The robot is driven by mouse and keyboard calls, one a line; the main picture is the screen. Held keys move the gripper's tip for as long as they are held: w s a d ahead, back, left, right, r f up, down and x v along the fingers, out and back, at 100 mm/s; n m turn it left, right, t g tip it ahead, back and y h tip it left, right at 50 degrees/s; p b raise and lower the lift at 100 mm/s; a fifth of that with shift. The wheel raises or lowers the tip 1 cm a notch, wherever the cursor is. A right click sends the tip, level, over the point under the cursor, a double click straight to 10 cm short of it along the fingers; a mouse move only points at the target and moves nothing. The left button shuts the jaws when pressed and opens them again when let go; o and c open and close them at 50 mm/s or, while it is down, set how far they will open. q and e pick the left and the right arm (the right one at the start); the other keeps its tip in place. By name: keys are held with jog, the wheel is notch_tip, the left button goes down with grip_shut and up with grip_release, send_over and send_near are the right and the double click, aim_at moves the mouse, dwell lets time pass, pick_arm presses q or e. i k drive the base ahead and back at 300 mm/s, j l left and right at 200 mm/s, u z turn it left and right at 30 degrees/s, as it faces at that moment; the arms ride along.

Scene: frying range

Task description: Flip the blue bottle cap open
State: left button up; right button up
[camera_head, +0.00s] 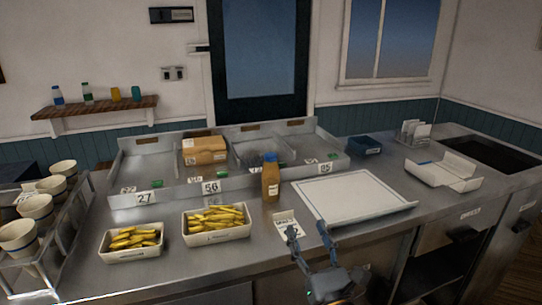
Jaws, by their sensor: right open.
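An amber-brown bottle (270,183) with a pale label stands upright on the steel counter. Its small blue cap (269,157) sits on top and looks shut, though it is too small to tell for certain. My right gripper (308,237) is in the lower middle of the view, near the counter's front edge. Its two fingers are spread and empty, apart from the bottle and below and to the right of it. My left gripper is not in view.
Two trays of fries (132,256) (216,239) stand left of the bottle. A white board (350,197) lies to its right. Steel bins (150,195) are behind it. A cup rack (62,245) is at far left.

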aim_at(269, 156)
jog(key=i, duration=0.45)
jog(key=i+l, duration=0.15)
jog(key=i, duration=0.4)
jog(key=u, duration=0.05)
